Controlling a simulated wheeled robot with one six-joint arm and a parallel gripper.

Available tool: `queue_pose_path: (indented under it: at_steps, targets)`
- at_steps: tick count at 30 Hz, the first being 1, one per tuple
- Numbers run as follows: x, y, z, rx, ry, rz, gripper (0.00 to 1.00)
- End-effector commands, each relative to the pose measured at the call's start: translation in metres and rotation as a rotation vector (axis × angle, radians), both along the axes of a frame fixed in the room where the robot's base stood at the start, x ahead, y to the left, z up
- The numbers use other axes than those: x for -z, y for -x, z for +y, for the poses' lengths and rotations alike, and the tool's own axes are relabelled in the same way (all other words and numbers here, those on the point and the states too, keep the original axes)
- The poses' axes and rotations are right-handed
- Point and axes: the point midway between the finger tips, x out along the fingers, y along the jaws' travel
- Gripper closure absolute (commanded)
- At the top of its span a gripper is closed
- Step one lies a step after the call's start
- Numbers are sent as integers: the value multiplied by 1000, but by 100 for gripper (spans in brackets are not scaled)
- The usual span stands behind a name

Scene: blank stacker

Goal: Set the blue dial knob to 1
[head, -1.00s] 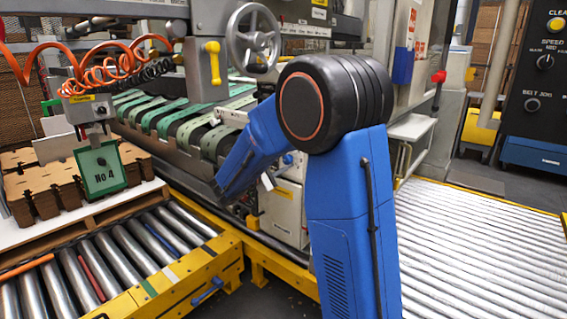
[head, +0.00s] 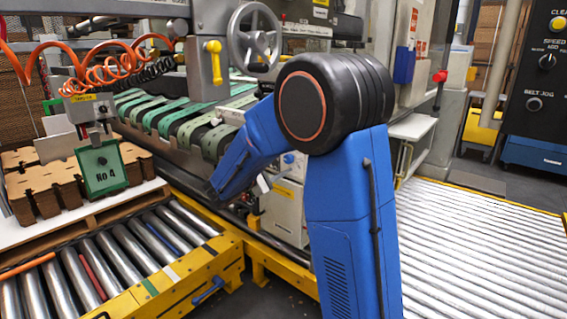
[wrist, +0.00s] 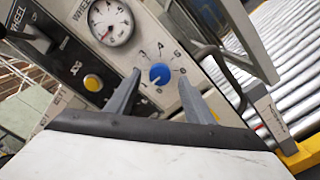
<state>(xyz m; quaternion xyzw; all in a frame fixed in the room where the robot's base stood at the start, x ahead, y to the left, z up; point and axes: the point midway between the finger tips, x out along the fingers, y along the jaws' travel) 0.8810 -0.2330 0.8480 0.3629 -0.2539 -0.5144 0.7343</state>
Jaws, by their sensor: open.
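The blue dial knob (wrist: 159,74) is on a pale panel in the wrist view, with black printed numbers around it. A small light mark shows at its lower left; I cannot read for sure which number it points to. My gripper (wrist: 160,77) is open, with one grey finger to each side of the knob as seen from the wrist. Whether the fingers touch it or stop short of it I cannot tell. In the head view the knob (head: 289,158) is a small blue spot on the pale control box (head: 283,212), beside my blue arm. My fingers are not clearly visible there.
On the same panel are a round gauge (wrist: 110,22), a yellow button (wrist: 93,83) and a black lever switch (wrist: 35,35). A dark cable and grey bracket are close on the right. Roller conveyors (head: 470,245) lie to the right and at the left front.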

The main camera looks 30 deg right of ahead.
Motion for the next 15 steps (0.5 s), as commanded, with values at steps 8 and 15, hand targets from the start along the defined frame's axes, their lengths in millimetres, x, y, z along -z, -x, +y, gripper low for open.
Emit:
queue_pose_path:
  at_steps: [8,15]
  targets:
    - [0,16,48,-4,-1,-1,52]
    - [0,30,86,-5,0,0,52]
